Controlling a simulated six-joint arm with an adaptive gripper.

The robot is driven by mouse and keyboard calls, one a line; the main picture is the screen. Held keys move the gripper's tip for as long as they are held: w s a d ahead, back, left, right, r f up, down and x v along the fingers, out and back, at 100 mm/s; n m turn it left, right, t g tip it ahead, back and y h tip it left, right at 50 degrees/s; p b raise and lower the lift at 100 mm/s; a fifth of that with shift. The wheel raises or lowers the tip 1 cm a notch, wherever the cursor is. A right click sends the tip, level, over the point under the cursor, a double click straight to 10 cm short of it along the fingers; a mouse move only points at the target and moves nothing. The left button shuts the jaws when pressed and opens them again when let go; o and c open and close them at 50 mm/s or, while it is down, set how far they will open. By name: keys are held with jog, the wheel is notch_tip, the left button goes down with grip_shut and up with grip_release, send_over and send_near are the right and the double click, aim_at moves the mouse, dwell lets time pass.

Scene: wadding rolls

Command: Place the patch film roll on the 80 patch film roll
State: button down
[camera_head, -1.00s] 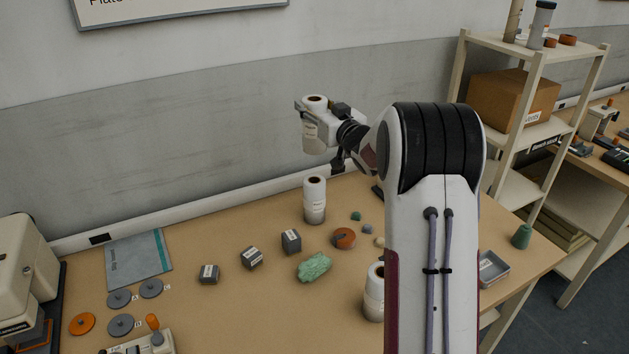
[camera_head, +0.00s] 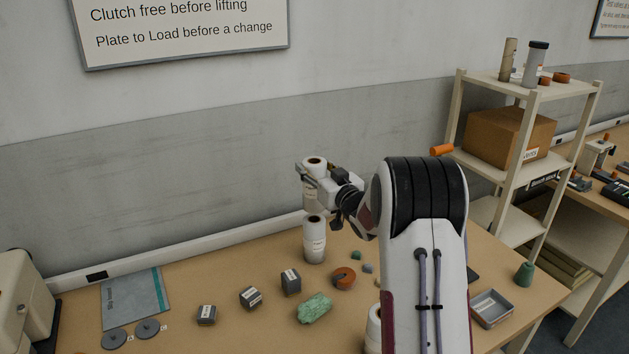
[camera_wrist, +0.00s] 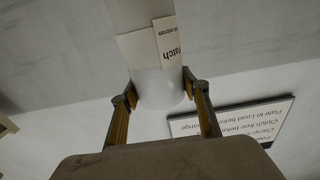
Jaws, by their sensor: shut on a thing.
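My gripper (camera_head: 320,182) is shut on a white patch film roll (camera_head: 314,163) with a brown core, held upright. In the wrist view the roll (camera_wrist: 158,88) stands between the two fingers, and its label shows "Patch" and "micron". Below it, a second white labelled roll (camera_head: 314,247) stands upright on the table. The held roll appears just above this roll's top, and I cannot tell whether they touch. A third white roll (camera_head: 373,330) stands at the front, mostly hidden by my arm. I cannot read which standing roll is the 80.
A grey tray (camera_head: 491,308) is at the right. Behind are the wall and a shelf rack (camera_head: 530,92). The air around the held roll is clear.

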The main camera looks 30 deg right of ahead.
dwell(0.3)
jog(key=shift+f, duration=1.95)
jog(key=c, duration=1.1)
grip_release()
jog(key=shift+f, duration=0.1)
jog(key=shift+r, duration=0.2)
jog(key=s, duration=1.2)
